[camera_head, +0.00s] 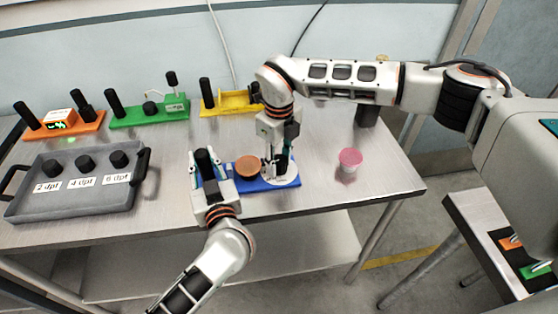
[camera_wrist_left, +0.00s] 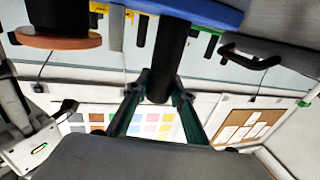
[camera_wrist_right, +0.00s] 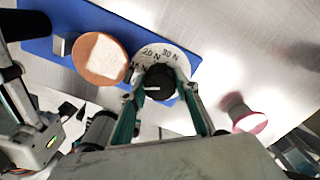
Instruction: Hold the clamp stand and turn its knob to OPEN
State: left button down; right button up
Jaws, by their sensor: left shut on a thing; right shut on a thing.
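The clamp stand has a blue base (camera_head: 260,187) on the table, a black post (camera_head: 205,160) at its left end and a brown round pad (camera_head: 248,166) in its middle. My left gripper (camera_head: 207,165) is shut on the black post, which also shows in the left wrist view (camera_wrist_left: 168,50). At the right end is a white dial (camera_wrist_right: 176,58) with a black knob (camera_wrist_right: 158,80). My right gripper (camera_wrist_right: 159,94) is shut on the knob from above. A white mark on the knob points left in the right wrist view. "20 N" and "30 N" are readable; an OPEN mark is not.
A pink-topped cup (camera_head: 349,162) stands right of the stand. A grey tray (camera_head: 75,205) with several black knobs lies at left. Orange (camera_head: 70,130), green (camera_head: 150,117) and yellow (camera_head: 232,104) modules line the back.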

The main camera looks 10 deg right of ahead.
aim_at(279, 160)
jog(key=n, duration=0.6)
jog(key=shift+n, duration=0.3)
jog(key=n, duration=0.6)
dwell(0.4)
jog(key=o, duration=0.8)
jog(key=shift+o, duration=0.2)
notch_tip(279, 160, up, 12)
